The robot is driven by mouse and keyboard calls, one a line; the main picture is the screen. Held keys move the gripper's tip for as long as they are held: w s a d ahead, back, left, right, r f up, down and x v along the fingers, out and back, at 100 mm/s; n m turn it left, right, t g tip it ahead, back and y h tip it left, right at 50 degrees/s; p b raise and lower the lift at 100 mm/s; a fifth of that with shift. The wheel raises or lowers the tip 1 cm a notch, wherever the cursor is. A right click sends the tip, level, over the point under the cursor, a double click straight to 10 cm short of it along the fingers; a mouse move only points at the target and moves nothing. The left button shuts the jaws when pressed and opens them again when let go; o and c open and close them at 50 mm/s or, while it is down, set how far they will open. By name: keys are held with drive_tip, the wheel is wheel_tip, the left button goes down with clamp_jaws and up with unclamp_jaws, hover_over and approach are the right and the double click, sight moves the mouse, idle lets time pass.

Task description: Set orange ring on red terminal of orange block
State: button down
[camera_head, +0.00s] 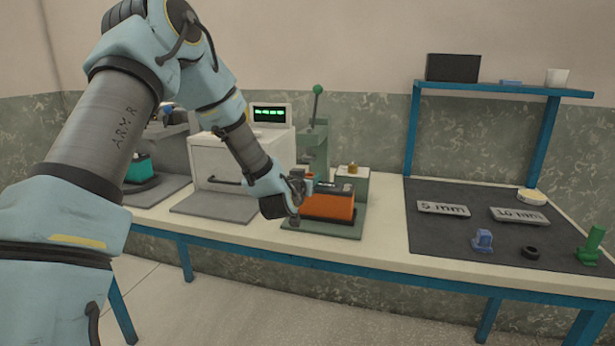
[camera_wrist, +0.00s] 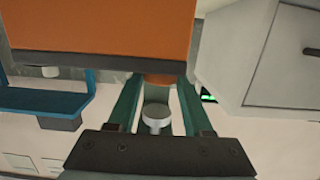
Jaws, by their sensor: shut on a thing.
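The orange block (camera_head: 327,207) sits on the green base of a press, with a dark top. It fills the upper left of the upside-down wrist view (camera_wrist: 105,28). My gripper (camera_head: 301,184) is at the block's left end, close above its top; in the wrist view its teal fingers (camera_wrist: 160,84) reach past the block's dark edge. It is shut on the orange ring (camera_wrist: 160,80), which shows between the fingertips, partly hidden by that edge. I cannot make out the red terminal, or whether the ring touches it.
The green lever press (camera_head: 314,148) stands right behind the block. A white oven (camera_head: 235,160) is at left, a small box with a brass knob (camera_head: 352,169) at right. A dark mat (camera_head: 460,255) holds labelled plates and small parts. A blue shelf (camera_head: 505,89) stands behind.

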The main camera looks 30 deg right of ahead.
drive_tip(key=shift+f, duration=0.1)
drive_tip(key=shift+c, duration=1.5)
unclamp_jaws()
drive_tip(key=b+v, duration=0.2)
drive_tip(key=v, duration=1)
